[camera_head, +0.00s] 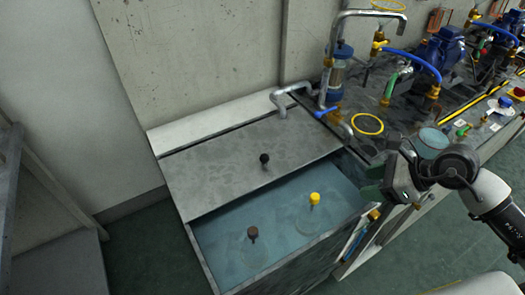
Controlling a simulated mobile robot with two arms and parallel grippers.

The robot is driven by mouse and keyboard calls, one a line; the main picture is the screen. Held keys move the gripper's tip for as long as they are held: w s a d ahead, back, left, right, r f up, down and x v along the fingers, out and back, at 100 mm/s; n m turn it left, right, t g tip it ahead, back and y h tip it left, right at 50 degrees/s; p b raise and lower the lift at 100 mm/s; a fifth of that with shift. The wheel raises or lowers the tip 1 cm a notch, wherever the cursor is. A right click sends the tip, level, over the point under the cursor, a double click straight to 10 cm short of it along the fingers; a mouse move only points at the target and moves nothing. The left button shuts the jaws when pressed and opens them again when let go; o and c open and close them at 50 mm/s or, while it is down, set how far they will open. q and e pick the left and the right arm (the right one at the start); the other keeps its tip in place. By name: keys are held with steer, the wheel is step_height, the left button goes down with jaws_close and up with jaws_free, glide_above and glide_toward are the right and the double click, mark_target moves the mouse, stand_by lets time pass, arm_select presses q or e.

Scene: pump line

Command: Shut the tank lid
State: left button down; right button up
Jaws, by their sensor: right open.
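The tank (208,265) stands against the wall, its front part open with bluish water (280,220) showing. The flat grey lid (215,165) covers the back part of the tank, and a black knob (264,158) stands on it near its front edge. A yellow-topped piece (314,198) and a brown-topped piece (252,232) stand in the open part. My right gripper (370,182) is open and empty, just right of the tank's right side and apart from the knob. My left gripper does not show.
A bent metal pipe (285,92) comes down behind the lid, with a blue-handled valve (326,112) beside it. The bench to the right carries a yellow ring (367,124), hoses and blue pumps (440,52). A grey rack stands at the left edge.

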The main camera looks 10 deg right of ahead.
steer(key=w+a+n+g+p, duration=0.2)
steer(key=w+a+n+p, duration=0.15)
steer(key=w+a, duration=0.4)
steer(key=n+g+h+p, duration=0.1)
steer(key=n+g+h, duration=0.1)
steer(key=n, duration=0.4)
glide_toward(267, 156)
steer(key=p+x, duration=0.1)
steer(key=x, duration=0.8)
steer(key=shift+w+a+f, duration=0.1)
steer(key=shift+a+f, duration=0.1)
steer(key=shift+f, duration=0.15)
jaws_close()
